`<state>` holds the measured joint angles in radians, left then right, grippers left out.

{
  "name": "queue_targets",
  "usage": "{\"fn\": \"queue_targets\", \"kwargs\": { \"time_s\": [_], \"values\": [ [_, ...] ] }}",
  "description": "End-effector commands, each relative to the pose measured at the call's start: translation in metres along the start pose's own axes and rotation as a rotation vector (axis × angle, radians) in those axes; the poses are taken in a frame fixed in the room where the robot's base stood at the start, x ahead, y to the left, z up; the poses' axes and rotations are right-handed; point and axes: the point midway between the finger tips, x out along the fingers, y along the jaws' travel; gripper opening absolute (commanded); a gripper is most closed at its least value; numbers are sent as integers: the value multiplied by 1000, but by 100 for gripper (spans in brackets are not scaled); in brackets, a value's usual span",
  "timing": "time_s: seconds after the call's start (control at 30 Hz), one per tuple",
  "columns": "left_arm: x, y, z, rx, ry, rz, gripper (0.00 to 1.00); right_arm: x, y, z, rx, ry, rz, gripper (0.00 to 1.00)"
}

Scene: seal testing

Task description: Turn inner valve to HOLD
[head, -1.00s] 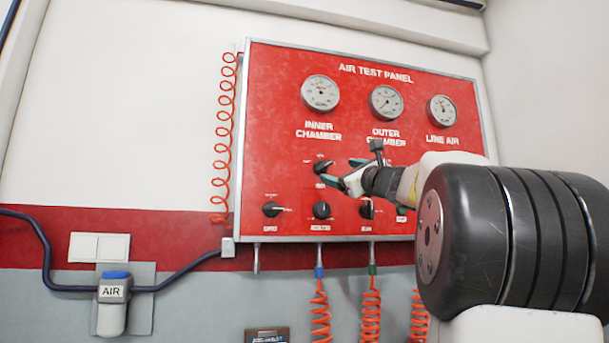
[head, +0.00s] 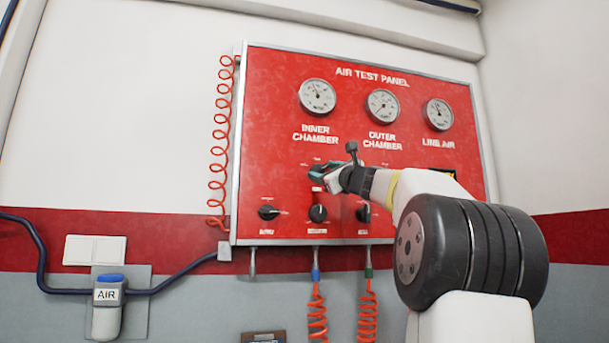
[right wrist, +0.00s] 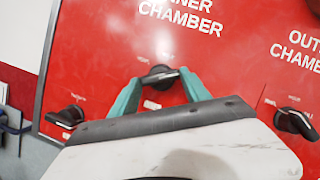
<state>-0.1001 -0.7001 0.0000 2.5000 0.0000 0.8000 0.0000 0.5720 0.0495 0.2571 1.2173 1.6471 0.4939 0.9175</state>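The inner valve is a black knob (right wrist: 160,75) under the INNER CHAMBER lettering on the red air test panel (head: 270,110). In the right wrist view its handle lies nearly level, its right end slightly higher. My right gripper (right wrist: 160,80) has its two teal fingers apart, one at each end of the handle. I cannot tell whether they touch it. In the head view my right gripper (head: 320,174) is at the panel and covers part of the knob. The small position labels around the knob are too blurred to read. My left gripper is not in view.
Lower knobs include a left one (head: 268,212) and a middle one (head: 317,213). The outer chamber knob (right wrist: 295,122) is right of my gripper in the wrist view. Gauges line the panel's top. Orange coiled hoses (head: 317,310) hang below.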

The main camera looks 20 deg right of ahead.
Motion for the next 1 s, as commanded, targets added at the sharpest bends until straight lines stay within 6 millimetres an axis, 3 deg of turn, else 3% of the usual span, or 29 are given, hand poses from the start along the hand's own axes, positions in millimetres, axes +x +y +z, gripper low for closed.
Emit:
{"fn": "queue_targets", "kwargs": {
  "time_s": [0.03, 0.2, 0.57, 1.0],
  "values": [
    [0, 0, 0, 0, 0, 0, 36, 0, 0, 0, 0, 0, 0, 43],
    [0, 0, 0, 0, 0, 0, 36, 0, 0, 0, 0, 0, 0, 14],
    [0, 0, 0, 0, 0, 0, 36, 0, -1, 0, -68, -1, 29, 14],
    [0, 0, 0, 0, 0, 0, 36, 1, -5, 0, -401, 0, 167, 14]
  ]
}}
